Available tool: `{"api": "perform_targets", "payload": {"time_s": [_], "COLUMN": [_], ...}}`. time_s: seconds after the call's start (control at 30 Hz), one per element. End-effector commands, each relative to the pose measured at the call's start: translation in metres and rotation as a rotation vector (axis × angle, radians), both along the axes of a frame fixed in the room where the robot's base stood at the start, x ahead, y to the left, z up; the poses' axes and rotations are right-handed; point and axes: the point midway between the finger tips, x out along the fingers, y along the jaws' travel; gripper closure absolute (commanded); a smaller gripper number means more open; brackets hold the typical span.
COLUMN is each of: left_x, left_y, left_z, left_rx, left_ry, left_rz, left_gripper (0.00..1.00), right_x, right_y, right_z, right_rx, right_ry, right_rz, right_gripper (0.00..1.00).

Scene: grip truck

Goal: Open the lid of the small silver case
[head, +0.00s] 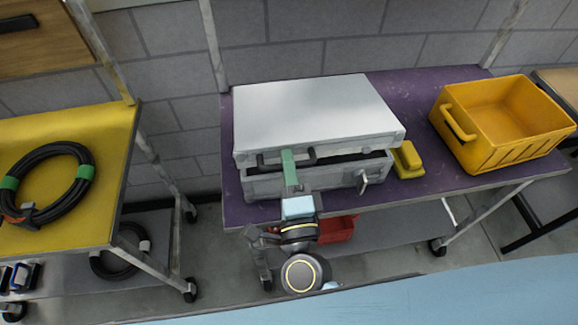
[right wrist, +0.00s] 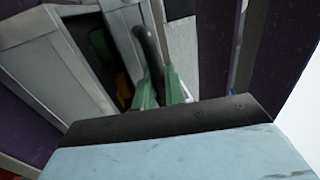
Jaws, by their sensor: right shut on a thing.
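The small silver case (head: 318,108) lies on the purple table, its front toward me. Its lid is raised a little at the front, leaving a dark gap above the lower half (head: 330,178). My right gripper (head: 289,158) is at the front of the case, its green fingers shut on the dark lid handle (head: 308,157). In the right wrist view the handle (right wrist: 148,50) runs between the green fingers (right wrist: 162,92), and green and yellow things show inside the gap. A latch (head: 362,182) hangs at the front right of the case. My left gripper is not in view.
A yellow block (head: 407,160) stands close to the case's right side. A yellow bin (head: 500,120) sits further right on the purple table (head: 415,88). A yellow-topped cart (head: 110,130) with a coiled black cable (head: 78,195) stands at the left. A red bin (head: 338,229) is on the lower shelf.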

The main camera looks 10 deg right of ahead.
Motion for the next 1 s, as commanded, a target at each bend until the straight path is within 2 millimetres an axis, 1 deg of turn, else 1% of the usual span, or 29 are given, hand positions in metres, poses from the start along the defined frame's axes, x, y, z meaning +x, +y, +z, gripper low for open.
{"api": "perform_targets", "payload": {"time_s": [0.03, 0.1, 0.3, 0.5, 0.73, 1.0], "left_x": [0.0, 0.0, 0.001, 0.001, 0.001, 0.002], "left_y": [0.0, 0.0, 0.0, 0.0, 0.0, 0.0], "left_z": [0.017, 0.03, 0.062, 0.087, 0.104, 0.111], "left_rx": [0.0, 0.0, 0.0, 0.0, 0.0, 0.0], "left_ry": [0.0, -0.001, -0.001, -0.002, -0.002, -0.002], "left_rz": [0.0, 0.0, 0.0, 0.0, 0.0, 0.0], "left_gripper": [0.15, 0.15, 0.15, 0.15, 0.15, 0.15], "right_x": [0.003, 0.007, 0.021, 0.037, 0.052, 0.059], "right_y": [0.0, 0.0, 0.0, 0.0, 0.0, 0.0], "right_z": [0.019, 0.031, 0.063, 0.088, 0.106, 0.112], "right_rx": [0.001, 0.002, 0.001, 0.001, 0.001, 0.0], "right_ry": [-0.003, -0.002, -0.003, -0.003, -0.003, -0.002], "right_rz": [-0.001, 0.0, -0.002, -0.001, 0.0, 0.0], "right_gripper": [1.0, 1.0, 1.0, 1.0, 1.0, 1.0]}}
